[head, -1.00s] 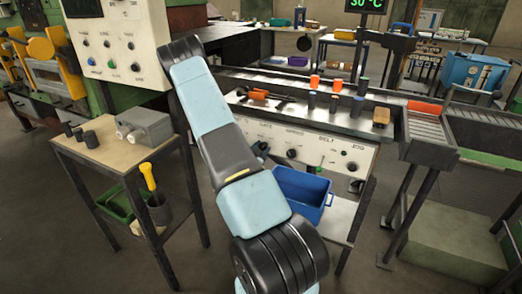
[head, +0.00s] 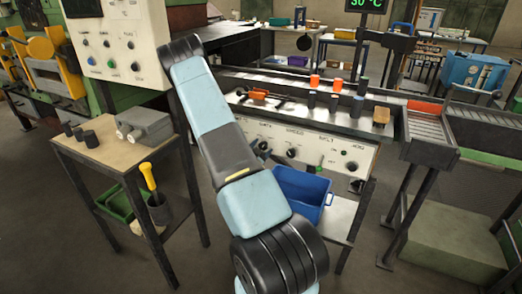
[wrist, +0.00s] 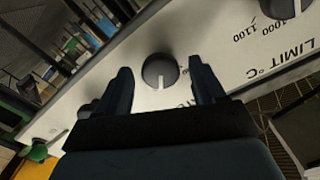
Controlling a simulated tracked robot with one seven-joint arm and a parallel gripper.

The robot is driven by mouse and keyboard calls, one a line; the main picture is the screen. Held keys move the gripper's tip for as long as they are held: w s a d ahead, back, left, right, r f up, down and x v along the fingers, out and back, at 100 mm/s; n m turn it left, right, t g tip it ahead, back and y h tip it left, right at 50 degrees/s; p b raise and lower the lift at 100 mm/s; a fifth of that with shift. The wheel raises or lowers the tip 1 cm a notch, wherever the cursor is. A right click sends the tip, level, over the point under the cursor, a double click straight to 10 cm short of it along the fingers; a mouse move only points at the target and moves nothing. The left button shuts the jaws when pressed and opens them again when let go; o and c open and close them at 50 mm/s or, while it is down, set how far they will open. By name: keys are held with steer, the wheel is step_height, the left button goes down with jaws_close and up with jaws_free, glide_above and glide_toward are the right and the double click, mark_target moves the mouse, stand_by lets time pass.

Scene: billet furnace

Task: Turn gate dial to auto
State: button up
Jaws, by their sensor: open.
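In the wrist view a round dark dial (wrist: 158,68) with a white pointer line sits on the pale panel (wrist: 215,50). My gripper (wrist: 160,72) is open, with one finger on each side of this dial; I cannot tell whether they touch it. The pointer is toward the bottom of the picture, and the panel's lettering is upside down. The dial's own label is mostly hidden. A bigger dial marked LIMIT °C (wrist: 290,8) is at the upper right. In the head view the bench's front panel (head: 330,148) shows, but my arm hides most of my gripper.
More dark knobs (head: 292,152) line the bench panel, with a green button (head: 318,168). A blue bin (head: 302,192) is under the panel. Several orange and dark billets (head: 314,82) stand on the bench. A side table (head: 110,155) with a grey box (head: 145,127) is to the left.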

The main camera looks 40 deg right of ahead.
steer(key=v, duration=1.3)
steer(key=shift+s+a, duration=0.2)
steer(key=shift+a, duration=0.15)
steer(key=shift+f, duration=0.1)
steer(key=w+a+r+n+t+y, duration=0.1)
steer(key=w+a+r+n+y, duration=0.1)
steer(key=w+a+r+y, duration=0.65)
steer(key=s+a+r+n+t+y, duration=0.15)
steer(key=a+r+n+y, duration=0.45)
steer(key=a+r, duration=0.6)
steer(key=s+a+r+n+g+y, duration=0.1)
steer(key=s+a+r+n+y, duration=0.15)
steer(key=s+r, duration=0.35)
steer(key=s+a+r+n+g+y, duration=0.1)
steer(key=s+a+r+n, duration=0.25)
steer(key=s+r, duration=0.25)
steer(key=s+r+n+g, duration=0.1)
steer(key=s+r+n, duration=0.1)
steer(key=s, duration=0.5)
steer(key=s+r+n+h, duration=0.1)
steer(key=s+r+n, duration=0.1)
steer(key=s, duration=0.6)
steer(key=shift+n+g, duration=0.3)
steer(key=shift+g, duration=0.05)
